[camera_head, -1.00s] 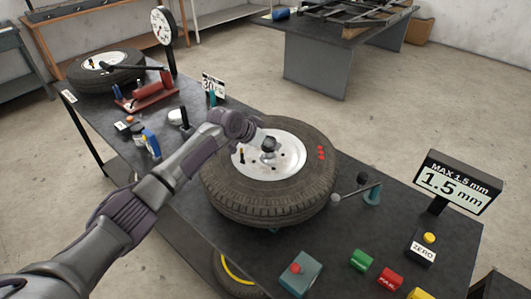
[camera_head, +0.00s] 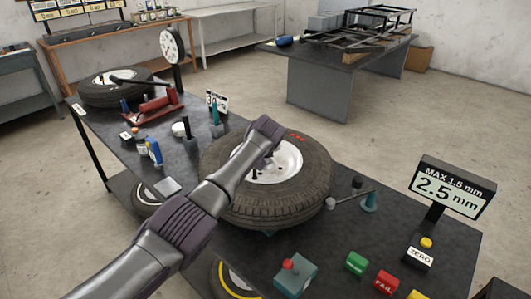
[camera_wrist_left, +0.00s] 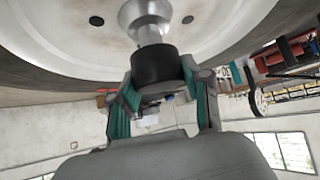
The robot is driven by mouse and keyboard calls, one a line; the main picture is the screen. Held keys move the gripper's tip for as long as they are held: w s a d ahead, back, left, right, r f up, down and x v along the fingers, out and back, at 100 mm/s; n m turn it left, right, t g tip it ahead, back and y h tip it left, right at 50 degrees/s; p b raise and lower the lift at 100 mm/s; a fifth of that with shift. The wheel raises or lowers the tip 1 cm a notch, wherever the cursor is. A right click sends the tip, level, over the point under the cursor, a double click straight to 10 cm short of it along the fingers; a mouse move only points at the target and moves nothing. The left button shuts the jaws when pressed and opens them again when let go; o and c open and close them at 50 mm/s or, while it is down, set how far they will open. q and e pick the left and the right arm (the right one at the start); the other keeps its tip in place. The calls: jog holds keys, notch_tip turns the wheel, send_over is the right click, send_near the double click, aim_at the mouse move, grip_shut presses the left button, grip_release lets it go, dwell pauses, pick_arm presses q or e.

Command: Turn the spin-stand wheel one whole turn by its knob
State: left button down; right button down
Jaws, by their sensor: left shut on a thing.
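The tyred wheel (camera_head: 308,190) lies flat on its stand on the dark bench, with red marks (camera_head: 297,136) on its far sidewall. My left arm reaches over its silver rim (camera_head: 285,163). My left gripper (camera_head: 264,140) is over the rim's far part, its fingertips hidden in the head view. In the left wrist view, the gripper (camera_wrist_left: 160,92) is shut around a black knob (camera_wrist_left: 154,66) on a silver stem, with teal pads on its sides. My right gripper is not in view.
A display (camera_head: 453,187) reads 2.5 mm under "MAX 1.5 mm". A probe arm (camera_head: 350,194) on a teal stand (camera_head: 370,202) meets the tyre's right side. Coloured buttons (camera_head: 357,263) line the near edge. Bottles and tools stand left of the wheel.

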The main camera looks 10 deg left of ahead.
pick_arm(q)
jog(key=shift+d+n+y+b, duration=0.1)
jog(key=shift+n+y+b, duration=0.4)
jog(key=shift+n, duration=0.1)
jog(key=c, duration=0.5)
grip_release()
jog(key=v, duration=1.2)
jog(key=shift+w, duration=0.1)
